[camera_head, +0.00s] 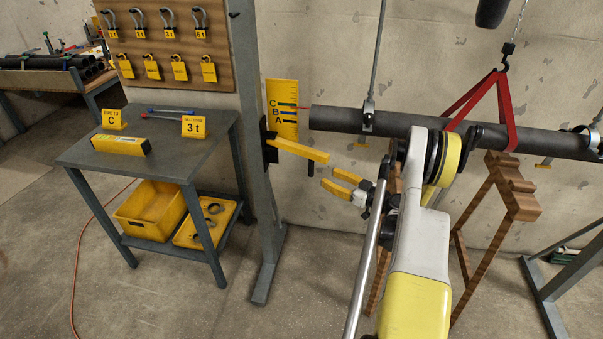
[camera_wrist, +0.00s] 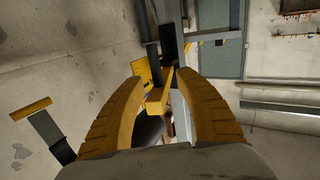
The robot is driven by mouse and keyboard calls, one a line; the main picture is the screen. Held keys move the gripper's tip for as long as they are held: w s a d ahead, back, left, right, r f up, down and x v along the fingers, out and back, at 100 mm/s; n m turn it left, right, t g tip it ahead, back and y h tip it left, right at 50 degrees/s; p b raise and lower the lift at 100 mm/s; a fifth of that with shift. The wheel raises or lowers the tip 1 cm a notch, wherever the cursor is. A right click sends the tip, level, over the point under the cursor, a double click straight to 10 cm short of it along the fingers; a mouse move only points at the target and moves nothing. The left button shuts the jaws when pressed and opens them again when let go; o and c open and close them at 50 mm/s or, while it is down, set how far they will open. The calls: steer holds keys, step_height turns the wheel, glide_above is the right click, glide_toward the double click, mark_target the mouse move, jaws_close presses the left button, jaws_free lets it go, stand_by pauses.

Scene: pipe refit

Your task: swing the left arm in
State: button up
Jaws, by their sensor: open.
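The left arm is a yellow bar (camera_head: 300,150) hinged on a black bracket (camera_head: 268,142) on the grey post (camera_head: 258,110). It sticks out toward the right and the viewer, below the left end of the dark pipe (camera_head: 390,122). My gripper (camera_head: 332,180) is open, just below and right of the bar's free end. In the wrist view my gripper (camera_wrist: 160,78) has its two yellow fingers spread. The bar (camera_wrist: 158,97) shows in the gap between them, nearer the left finger. I cannot tell whether they touch.
A yellow board marked C, B, A (camera_head: 283,108) stands behind the bar. A red sling (camera_head: 485,98) is around the pipe, and a brown wooden trestle (camera_head: 500,190) stands below it. A grey table (camera_head: 165,160) is at the left. Floor before the post is clear.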

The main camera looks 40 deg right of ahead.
mark_target(313, 166)
steer(key=shift+t, duration=0.4)
steer(key=w+b, duration=0.1)
steer(key=w, duration=0.1)
steer(key=w+b, duration=0.1)
steer(key=w, duration=0.2)
steer(key=w+b, duration=0.1)
steer(key=w, duration=0.2)
steer(key=shift+w+a+r, duration=0.15)
steer(key=shift+w+a, duration=0.05)
steer(key=shift+a, duration=0.2)
steer(key=shift+w+r, duration=0.1)
steer(key=shift+w, duration=0.5)
jaws_close()
